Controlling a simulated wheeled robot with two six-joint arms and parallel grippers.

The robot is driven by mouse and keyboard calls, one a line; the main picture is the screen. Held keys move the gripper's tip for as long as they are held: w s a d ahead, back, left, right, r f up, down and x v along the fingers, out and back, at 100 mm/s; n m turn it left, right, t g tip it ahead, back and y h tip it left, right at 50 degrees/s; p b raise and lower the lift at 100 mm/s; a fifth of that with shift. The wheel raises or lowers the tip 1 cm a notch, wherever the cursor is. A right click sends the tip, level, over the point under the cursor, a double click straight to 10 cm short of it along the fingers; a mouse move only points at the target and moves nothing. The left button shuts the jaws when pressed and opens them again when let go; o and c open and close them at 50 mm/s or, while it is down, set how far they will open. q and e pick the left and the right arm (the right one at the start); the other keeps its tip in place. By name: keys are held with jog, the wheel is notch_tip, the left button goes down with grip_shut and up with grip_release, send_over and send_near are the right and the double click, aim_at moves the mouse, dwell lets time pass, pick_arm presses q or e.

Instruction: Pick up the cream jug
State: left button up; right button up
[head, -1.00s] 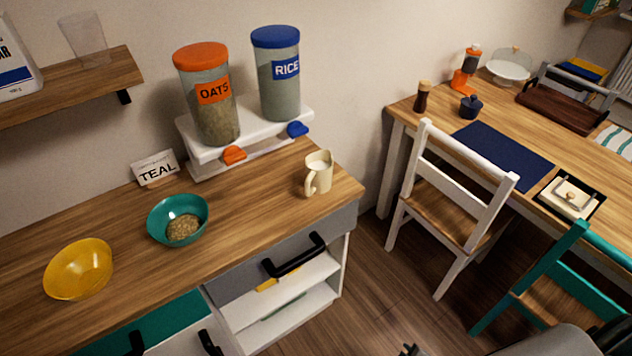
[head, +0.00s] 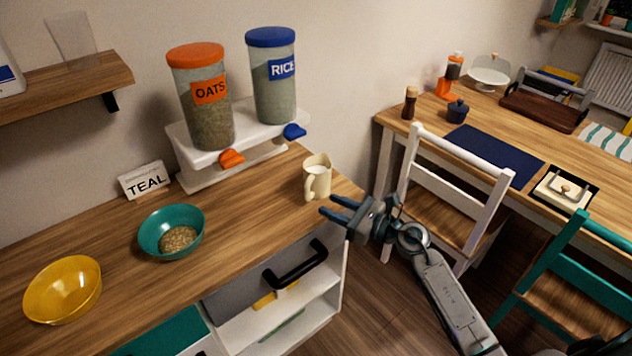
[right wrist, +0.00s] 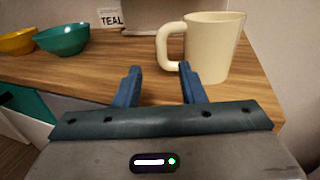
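The cream jug (head: 319,178) stands upright near the right end of the wooden counter, its handle facing the front left. It also shows large in the right wrist view (right wrist: 214,48), with its handle on its left side. My right gripper (head: 328,205) is just in front of the jug in the head view. In the right wrist view its two blue fingers (right wrist: 158,72) are apart with nothing between them. The right finger overlaps the jug's lower left edge in that view; I cannot tell whether they touch. My left gripper is not in view.
A teal bowl (head: 148,236) with grain and a yellow bowl (head: 43,303) stand left on the counter. Oats (head: 210,120) and rice (head: 260,88) dispensers stand on a white stand behind. A white chair (head: 470,148) stands right.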

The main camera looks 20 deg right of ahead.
aim_at(308, 195)
jog(key=x, duration=0.3)
jog(key=shift+p, duration=0.3)
jog(key=p+x, duration=0.2)
jog(key=x, duration=0.3)
jog(key=shift+w+d, duration=0.1)
jog(key=shift+w+f, duration=0.1)
jog(key=shift+w, duration=0.05)
grip_shut()
